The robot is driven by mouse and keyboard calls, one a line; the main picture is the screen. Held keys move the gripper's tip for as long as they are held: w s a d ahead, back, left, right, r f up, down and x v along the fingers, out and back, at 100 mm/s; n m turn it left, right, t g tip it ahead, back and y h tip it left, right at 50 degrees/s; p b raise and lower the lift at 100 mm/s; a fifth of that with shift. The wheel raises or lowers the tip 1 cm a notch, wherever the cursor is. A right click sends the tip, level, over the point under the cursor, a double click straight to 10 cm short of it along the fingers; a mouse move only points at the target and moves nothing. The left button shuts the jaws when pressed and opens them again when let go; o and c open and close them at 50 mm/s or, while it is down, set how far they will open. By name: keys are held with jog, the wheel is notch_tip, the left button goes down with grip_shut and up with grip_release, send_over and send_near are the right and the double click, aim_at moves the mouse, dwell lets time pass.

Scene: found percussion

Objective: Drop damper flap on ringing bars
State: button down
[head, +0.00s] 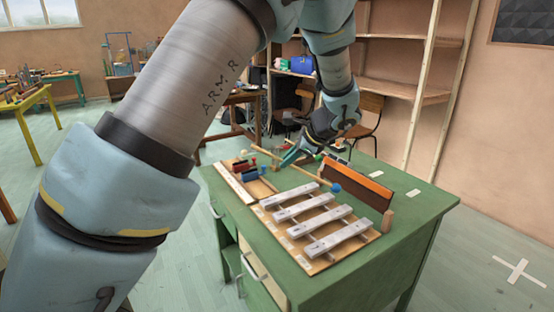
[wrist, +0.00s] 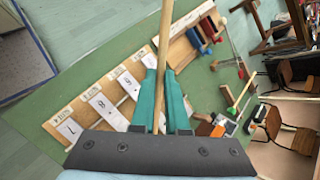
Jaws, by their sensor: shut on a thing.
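The damper flap (head: 352,188), a dark brown board with an orange upper edge, stands raised along the right side of the bars in the head view. Several pale metal bars (head: 318,227) lie on a wooden base; their labelled ends (wrist: 97,101) show in the wrist view. My gripper (head: 291,157) is above the desk behind the bars. In the wrist view its teal fingers (wrist: 160,96) are shut on a thin wooden mallet stick (wrist: 164,42). The mallet's blue head (head: 336,188) hangs near the flap's left end. I do not identify the flap in the wrist view.
The green desk (head: 402,253) has bare top to the right and front. Red and blue blocks (head: 245,172) stand on a wooden strip at the left. A green-headed mallet (wrist: 231,111) lies beyond my gripper. Chairs (head: 366,118) and shelves (head: 395,88) are behind.

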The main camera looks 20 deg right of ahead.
jog(key=w+d+r+p, duration=0.15)
jog(key=d+p, duration=0.25)
jog(key=d, duration=0.4)
jog(key=w+d+r+p, duration=0.15)
jog(key=d+p, duration=0.25)
jog(key=d, duration=0.5)
notch_tip(320, 180, down, 5)
jog(key=b, duration=0.3)
notch_tip(320, 180, up, 8)
jog(key=a+p, duration=0.2)
jog(key=p, duration=0.2)
jog(key=shift+a, duration=0.4)
jog(key=shift+s+f, duration=0.1)
jog(key=shift+f, duration=0.05)
